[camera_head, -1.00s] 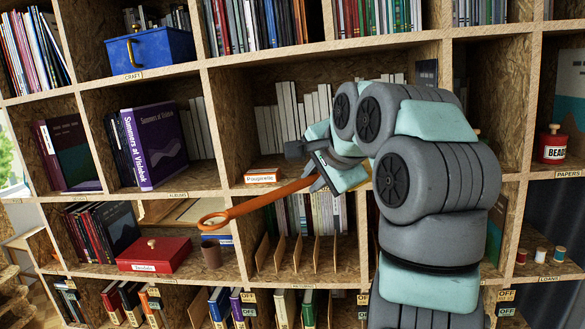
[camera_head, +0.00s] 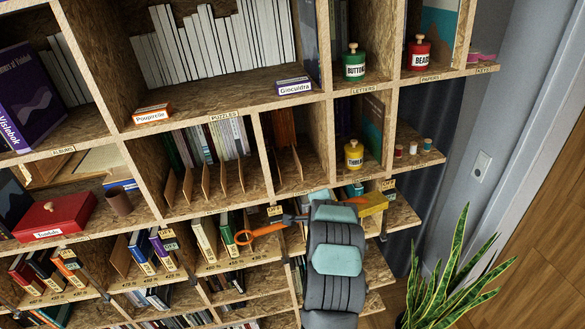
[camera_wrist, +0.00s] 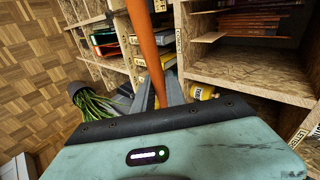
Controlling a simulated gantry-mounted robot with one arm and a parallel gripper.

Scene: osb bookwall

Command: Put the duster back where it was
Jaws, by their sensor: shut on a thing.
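The duster's long orange handle (camera_head: 262,231) ends in a ring at its left end. My gripper (camera_head: 289,219) is shut on the handle, in front of the lower shelves. In the wrist view the orange handle (camera_wrist: 148,50) runs up from between my gripper's fingers (camera_wrist: 160,92) and out of the top of the picture. My arm hides part of it in the head view. A yellow block (camera_head: 372,204) with an orange bit beside it shows right of my arm; I cannot tell whether it is the duster's head.
The shelf wall holds a yellow jar (camera_head: 354,155), a green jar (camera_head: 354,63), a red jar (camera_head: 419,53), spools (camera_head: 413,148) and a red box (camera_head: 54,216). Several books stand in the lower compartments. A potted plant (camera_head: 440,275) stands at the lower right, by the wall.

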